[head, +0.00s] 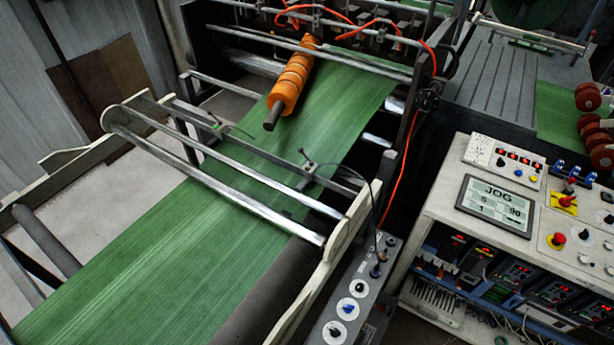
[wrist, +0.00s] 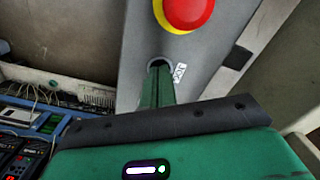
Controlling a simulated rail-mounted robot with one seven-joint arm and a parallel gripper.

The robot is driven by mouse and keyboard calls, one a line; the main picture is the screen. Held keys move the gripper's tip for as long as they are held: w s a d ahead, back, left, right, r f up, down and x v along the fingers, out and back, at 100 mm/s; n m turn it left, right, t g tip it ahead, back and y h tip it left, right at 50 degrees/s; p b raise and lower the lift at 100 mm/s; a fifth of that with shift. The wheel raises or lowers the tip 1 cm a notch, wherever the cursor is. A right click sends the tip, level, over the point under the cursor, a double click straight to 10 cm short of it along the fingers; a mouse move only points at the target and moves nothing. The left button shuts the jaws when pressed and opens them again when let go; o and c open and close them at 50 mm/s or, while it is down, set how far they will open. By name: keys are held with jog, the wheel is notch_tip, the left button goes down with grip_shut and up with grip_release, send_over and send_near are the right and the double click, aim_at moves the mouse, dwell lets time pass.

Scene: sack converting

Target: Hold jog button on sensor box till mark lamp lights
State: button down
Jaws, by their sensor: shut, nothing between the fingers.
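In the head view, a narrow grey box (head: 362,297) with white-ringed black and blue controls (head: 347,308) stands beside the machine's side frame; its lower end is cut off. In the wrist view, a grey box face (wrist: 215,50) carries a red mushroom button on a yellow ring (wrist: 187,12). My gripper (wrist: 160,68) is shut and empty. Its green fingers reach a dark round collar on that face, below the red button and beside a small white label. The fingertips hide what is in the collar; I cannot tell whether it is pressed. I cannot make out a mark lamp. My gripper is outside the head view.
A green web (head: 160,255) runs under metal rollers, with an orange roller (head: 291,80) above it. The control desk (head: 460,235) at right has a screen (head: 496,205) reading JOG. Drive units (head: 510,275) sit below. An orange cable (head: 397,170) hangs beside the frame.

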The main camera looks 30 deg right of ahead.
notch_tip(320, 180, up, 5)
jog(key=p, duration=0.5)
jog(key=shift+r, duration=0.15)
dwell(0.8)
